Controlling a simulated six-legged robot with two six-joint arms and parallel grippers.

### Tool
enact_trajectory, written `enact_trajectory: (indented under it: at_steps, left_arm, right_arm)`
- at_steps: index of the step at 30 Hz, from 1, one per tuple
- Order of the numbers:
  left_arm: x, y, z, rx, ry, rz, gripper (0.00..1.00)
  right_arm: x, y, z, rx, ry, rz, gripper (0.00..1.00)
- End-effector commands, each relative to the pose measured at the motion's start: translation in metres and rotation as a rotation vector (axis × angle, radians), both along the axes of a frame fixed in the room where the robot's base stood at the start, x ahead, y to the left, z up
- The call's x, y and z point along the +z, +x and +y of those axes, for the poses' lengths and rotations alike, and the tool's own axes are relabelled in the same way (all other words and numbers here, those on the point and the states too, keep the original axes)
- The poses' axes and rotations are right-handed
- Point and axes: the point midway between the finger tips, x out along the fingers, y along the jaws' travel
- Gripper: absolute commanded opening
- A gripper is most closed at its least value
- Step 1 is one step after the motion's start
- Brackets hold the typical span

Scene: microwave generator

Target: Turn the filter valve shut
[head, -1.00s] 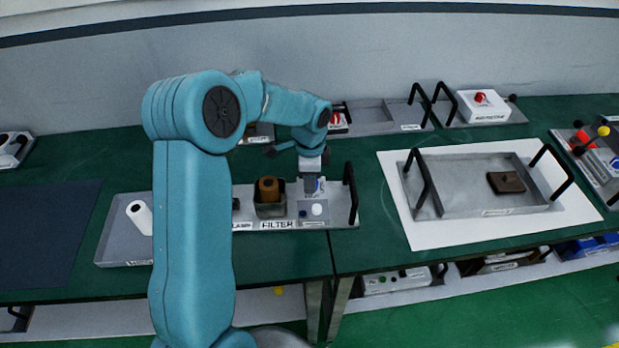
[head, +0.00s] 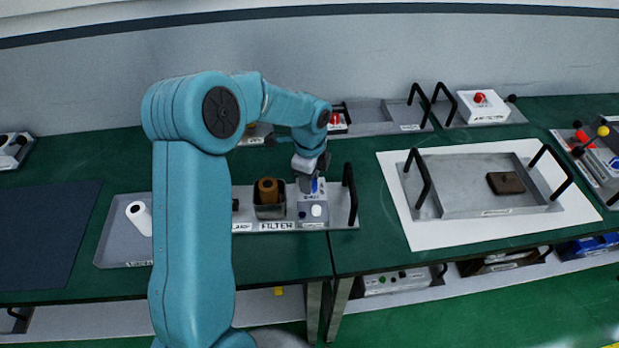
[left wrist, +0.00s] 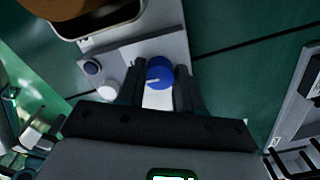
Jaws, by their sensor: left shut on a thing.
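The filter valve is a blue round knob with a white line (left wrist: 160,73) on a light panel of the filter tray. In the left wrist view it sits between the two dark fingers of my left gripper (left wrist: 160,88), which is shut on it. In the head view the knob shows as a small blue patch (head: 315,186), partly hidden by my left gripper (head: 308,182), which reaches down from above. The filter tray (head: 342,222) carries a "FILTER" label. My right gripper is not in view.
Beside the knob are a white button (head: 316,211) and a dark button (left wrist: 92,67). A brown cylinder (head: 268,190) stands in a metal box to the left. A black handle (head: 350,193) rises close on the right. A large tray (head: 470,205) lies farther right.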

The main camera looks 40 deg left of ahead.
Motion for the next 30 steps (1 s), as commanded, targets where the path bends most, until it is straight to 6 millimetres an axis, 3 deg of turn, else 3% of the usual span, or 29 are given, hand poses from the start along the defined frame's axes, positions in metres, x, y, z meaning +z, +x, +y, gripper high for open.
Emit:
enact_trajectory:
  at_steps: [6,7,9,20,23,30]
  left_arm:
    - [-0.003,-0.003,-0.001,-0.001,-0.003,0.012,0.05]
    - [-0.003,-0.003,-0.001,-0.001,-0.002,0.012,0.41]
    - [-0.003,-0.002,-0.001,0.0,-0.002,0.011,0.61]
    - [0.004,0.0,0.0,0.001,0.0,0.002,0.61]
    - [0.018,0.0,0.001,0.001,0.002,-0.002,0.61]
    - [0.081,0.001,0.0,0.0,0.001,-0.004,0.61]
  right_arm:
    - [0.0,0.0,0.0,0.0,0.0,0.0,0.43]
    - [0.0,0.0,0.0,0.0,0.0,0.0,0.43]
    - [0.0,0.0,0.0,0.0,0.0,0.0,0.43]
    - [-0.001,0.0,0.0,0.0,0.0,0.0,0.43]
    - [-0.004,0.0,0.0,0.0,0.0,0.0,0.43]
    - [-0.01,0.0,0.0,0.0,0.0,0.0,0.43]
